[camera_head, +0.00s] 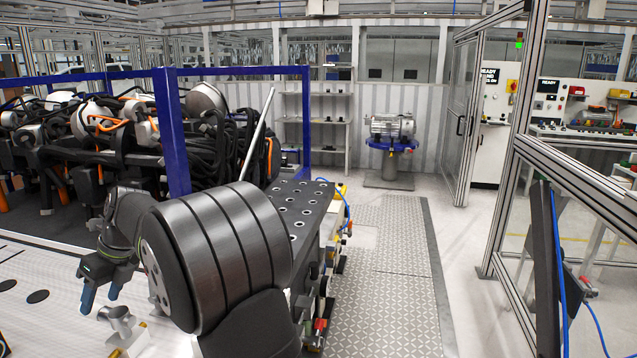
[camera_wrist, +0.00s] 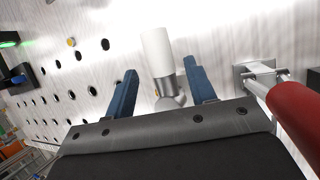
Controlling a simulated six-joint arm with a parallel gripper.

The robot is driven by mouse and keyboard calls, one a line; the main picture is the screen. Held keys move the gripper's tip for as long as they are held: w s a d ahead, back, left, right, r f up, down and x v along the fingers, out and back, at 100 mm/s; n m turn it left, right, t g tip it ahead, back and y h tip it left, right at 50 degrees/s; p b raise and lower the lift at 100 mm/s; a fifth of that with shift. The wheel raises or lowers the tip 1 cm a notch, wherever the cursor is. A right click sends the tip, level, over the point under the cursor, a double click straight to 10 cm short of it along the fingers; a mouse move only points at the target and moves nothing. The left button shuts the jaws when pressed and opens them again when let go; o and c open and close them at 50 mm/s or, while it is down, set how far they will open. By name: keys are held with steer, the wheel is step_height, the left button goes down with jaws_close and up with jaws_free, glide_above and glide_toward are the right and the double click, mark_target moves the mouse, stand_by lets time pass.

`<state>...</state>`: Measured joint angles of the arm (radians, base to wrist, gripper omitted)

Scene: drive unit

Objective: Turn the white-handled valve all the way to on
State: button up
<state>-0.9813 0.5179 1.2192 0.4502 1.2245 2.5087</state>
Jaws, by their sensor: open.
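The white handle (camera_wrist: 157,50) of the valve shows in the wrist view, with a metal collar and a rounded metal fitting at its near end. It points up and slightly left in the picture, close to a perforated metal plate. My gripper (camera_wrist: 160,68) is open, with one blue finger on each side of the handle's collar; I cannot tell whether either touches it. In the head view my gripper (camera_head: 100,298) points down at the lower left, above a small silver fitting.
A red handle on a metal rod (camera_wrist: 298,112) lies just right of my gripper in the wrist view. The perforated plate (camera_wrist: 75,85) is open on the left. A blue frame (camera_head: 172,130) with cables and machinery stands behind my arm in the head view.

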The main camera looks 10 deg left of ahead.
mark_target(94, 311)
steer(key=shift+x, duration=1)
steer(key=shift+s+a+f, duration=0.1)
steer(key=shift+s+f, duration=0.05)
steer(key=shift+f, duration=0.1)
steer(key=shift+s+n+g+h, duration=0.3)
steer(key=shift+s+n+g, duration=0.1)
steer(key=shift+n, duration=0.7)
